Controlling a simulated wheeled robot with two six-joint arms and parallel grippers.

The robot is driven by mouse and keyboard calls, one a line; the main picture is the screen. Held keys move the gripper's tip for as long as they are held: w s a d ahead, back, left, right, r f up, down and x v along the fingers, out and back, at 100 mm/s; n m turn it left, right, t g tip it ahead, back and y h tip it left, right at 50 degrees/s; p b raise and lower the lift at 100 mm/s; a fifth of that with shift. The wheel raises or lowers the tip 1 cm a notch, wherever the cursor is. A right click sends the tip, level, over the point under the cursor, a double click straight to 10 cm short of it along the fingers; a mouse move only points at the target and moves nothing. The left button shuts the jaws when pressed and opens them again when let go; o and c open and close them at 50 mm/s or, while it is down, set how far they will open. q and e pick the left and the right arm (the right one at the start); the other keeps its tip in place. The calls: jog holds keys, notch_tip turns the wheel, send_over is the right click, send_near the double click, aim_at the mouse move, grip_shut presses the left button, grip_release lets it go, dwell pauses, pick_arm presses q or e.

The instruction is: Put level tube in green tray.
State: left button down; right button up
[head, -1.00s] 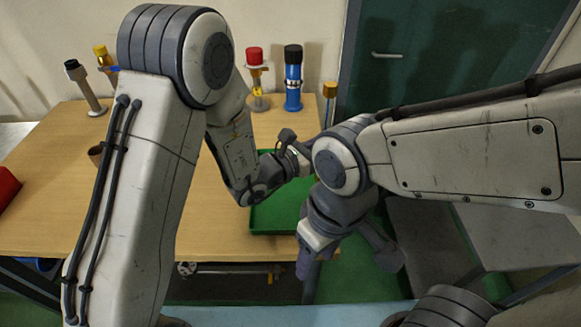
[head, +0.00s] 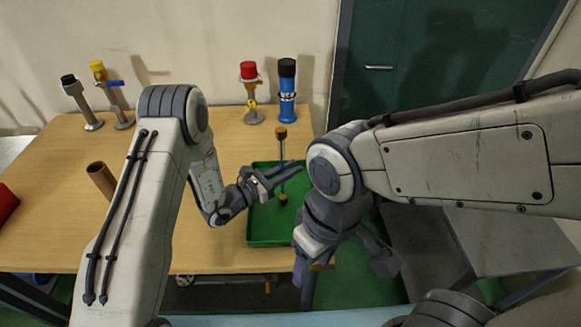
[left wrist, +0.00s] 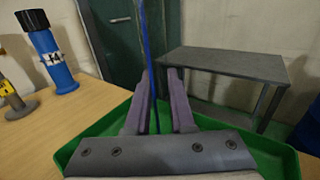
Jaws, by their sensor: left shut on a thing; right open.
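The level tube (head: 281,155) is a thin upright rod with a brown-gold cap at the top and a small brown-gold end at the bottom. My left gripper (head: 283,175) is shut on its middle. In the left wrist view the tube (left wrist: 146,55) shows as a thin blue line between the purple fingers (left wrist: 158,105). The green tray (head: 272,242) lies at the table's right end. The tube's lower end is over the tray floor; I cannot tell whether it touches. My right gripper (head: 343,262) is open and empty, right of the tray's front.
Behind the tray stand a blue cylinder with a black cap (head: 287,95) and a red-topped stand (head: 249,90). Black-topped (head: 80,100) and yellow-topped (head: 110,95) stands are at back left. A brown cylinder (head: 101,178) is near my left arm. A grey table (left wrist: 225,65) stands beyond.

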pick_arm(q)
jog(key=shift+f, duration=0.1)
jog(key=c, duration=0.8)
grip_release()
jog(key=shift+o, duration=0.2)
jog(key=b+v, duration=0.2)
jog(key=v, duration=1)
jog(key=shift+b, duration=0.3)
jog(key=shift+s+r, duration=0.1)
jog(key=shift+r, duration=0.15)
